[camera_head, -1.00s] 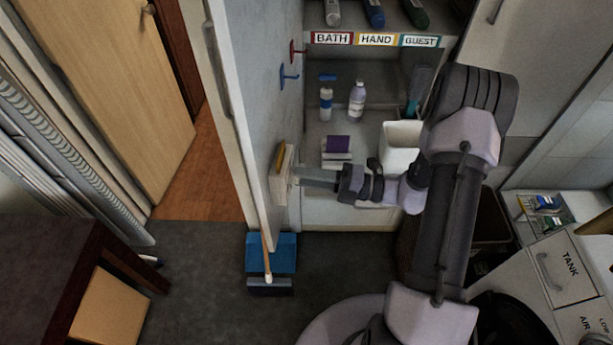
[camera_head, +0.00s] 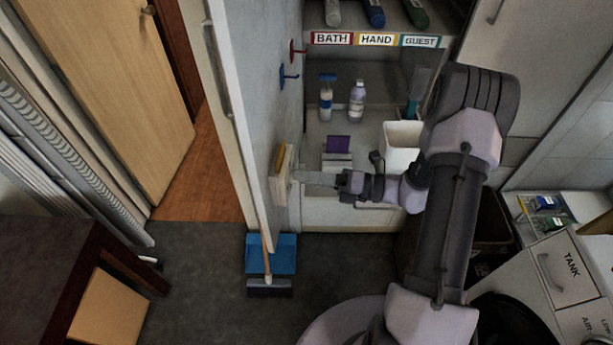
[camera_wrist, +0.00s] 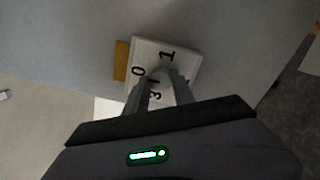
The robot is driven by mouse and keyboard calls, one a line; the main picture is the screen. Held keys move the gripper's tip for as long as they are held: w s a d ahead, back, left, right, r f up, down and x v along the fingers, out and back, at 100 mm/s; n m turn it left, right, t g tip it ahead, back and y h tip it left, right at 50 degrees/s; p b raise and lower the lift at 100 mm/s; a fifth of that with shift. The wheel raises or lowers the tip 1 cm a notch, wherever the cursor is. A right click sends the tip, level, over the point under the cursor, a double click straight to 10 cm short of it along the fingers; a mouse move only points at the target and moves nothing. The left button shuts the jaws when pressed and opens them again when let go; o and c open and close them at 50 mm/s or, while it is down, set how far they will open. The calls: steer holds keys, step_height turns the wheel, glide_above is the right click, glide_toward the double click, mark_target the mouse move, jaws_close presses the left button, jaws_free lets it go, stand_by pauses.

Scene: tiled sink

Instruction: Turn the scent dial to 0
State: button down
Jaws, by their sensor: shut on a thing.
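The scent dispenser (camera_head: 278,180) is a small pale box with a yellowish side, fixed on the inner face of the open cabinet door. In the wrist view its white face (camera_wrist: 183,52) shows the marks 0, 1 and 3, with another mark partly hidden. My gripper (camera_wrist: 160,76) has both fingers at the middle of that face, shut on the scent dial, which the fingers mostly hide. The dial's pointer cannot be made out. In the head view my gripper (camera_head: 300,178) reaches left to the dispenser.
The open door (camera_head: 240,110) carries a red hook (camera_head: 297,52) and a blue hook (camera_head: 288,76). Shelves behind hold bottles (camera_head: 356,102) and a white bin (camera_head: 402,146). A blue dustpan (camera_head: 284,254) and a brush (camera_head: 270,287) are on the floor below.

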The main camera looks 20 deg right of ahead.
steer(key=c, duration=1.1)
jaws_free()
steer(key=shift+o, duration=0.2)
steer(key=p+v, duration=0.1)
steer(key=v, duration=1.6)
steer(key=shift+d+p, duration=0.2)
steer(key=shift+p, duration=0.15)
steer(key=shift+s, duration=0.1)
